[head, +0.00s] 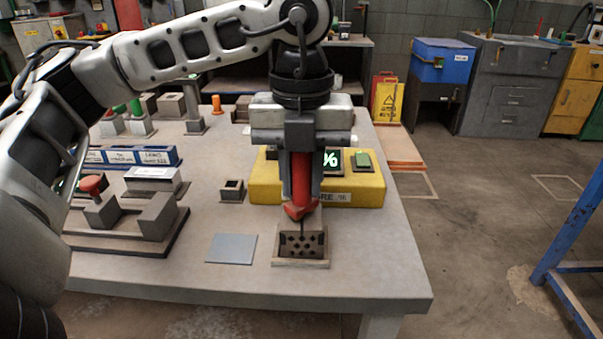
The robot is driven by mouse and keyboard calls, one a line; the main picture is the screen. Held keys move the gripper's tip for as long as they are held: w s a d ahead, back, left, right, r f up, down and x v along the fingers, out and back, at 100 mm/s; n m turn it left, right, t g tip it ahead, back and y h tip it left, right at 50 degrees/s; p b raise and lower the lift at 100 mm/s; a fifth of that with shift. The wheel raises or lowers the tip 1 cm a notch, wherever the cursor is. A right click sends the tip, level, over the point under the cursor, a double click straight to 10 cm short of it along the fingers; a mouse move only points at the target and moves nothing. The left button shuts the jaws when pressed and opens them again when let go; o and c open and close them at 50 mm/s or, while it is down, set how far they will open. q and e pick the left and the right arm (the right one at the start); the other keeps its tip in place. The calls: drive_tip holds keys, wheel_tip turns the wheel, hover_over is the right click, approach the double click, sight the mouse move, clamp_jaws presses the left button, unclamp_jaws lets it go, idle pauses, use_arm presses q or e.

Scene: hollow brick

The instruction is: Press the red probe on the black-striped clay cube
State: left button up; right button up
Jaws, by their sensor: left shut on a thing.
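My left gripper (301,192) points straight down and is shut on the red probe (300,208). The probe hangs upright, with a wide red foot and a thin dark tip below it. The tip is over a small open tray (302,263) at the table's front. A brown clay cube with dark holes (302,243) sits in that tray. I cannot tell whether the tip touches it, and black stripes are not clear on it. Another small hollow cube (232,190) stands to the left. My right gripper is not in view.
A yellow box (265,189) with a "%" display (331,159) and a green button (362,159) stands right behind the probe. A grey plate (231,249) lies left of the tray. Blocks on a dark board (135,243) stand farther left. The front right table is clear.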

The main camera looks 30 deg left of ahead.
use_arm(q)
drive_tip(key=shift+f+b, duration=0.3)
drive_tip(key=shift+f, duration=0.05)
idle(0.6)
drive_tip(key=shift+f, duration=0.15)
idle(0.8)
drive_tip(key=shift+r+p, duration=2.4)
drive_tip(key=shift+r, duration=1.25)
